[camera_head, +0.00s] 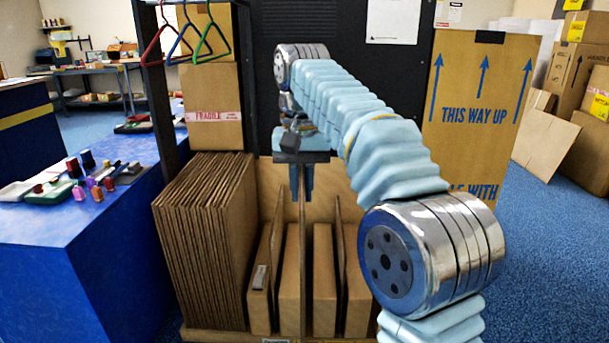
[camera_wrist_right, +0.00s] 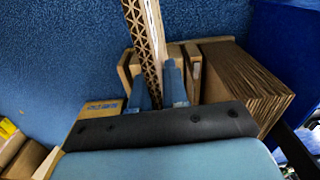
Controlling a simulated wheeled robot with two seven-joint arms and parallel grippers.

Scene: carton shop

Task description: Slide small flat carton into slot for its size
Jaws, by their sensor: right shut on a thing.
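My right gripper (camera_head: 302,192) points down over the wooden rack, its two blue fingers close together. In the wrist view the fingers (camera_wrist_right: 161,90) are shut on a flat brown carton (camera_wrist_right: 148,45) with a corrugated edge. In the head view this carton (camera_head: 302,255) shows as a thin upright strip below the fingers, between standing cartons (camera_head: 291,285) and (camera_head: 324,280). I cannot tell how deep its lower end sits. The rack (camera_head: 250,336) also holds a thick row of larger flat cartons (camera_head: 205,240) at left. My left gripper is out of view.
A blue table (camera_head: 90,215) with small bottles and trays stands at left. Coloured hangers (camera_head: 185,35) hang above the rack's left side. A tall carton (camera_head: 478,100) stands behind at right, with more boxes (camera_head: 590,90) beyond. Blue floor (camera_head: 560,260) at right is clear.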

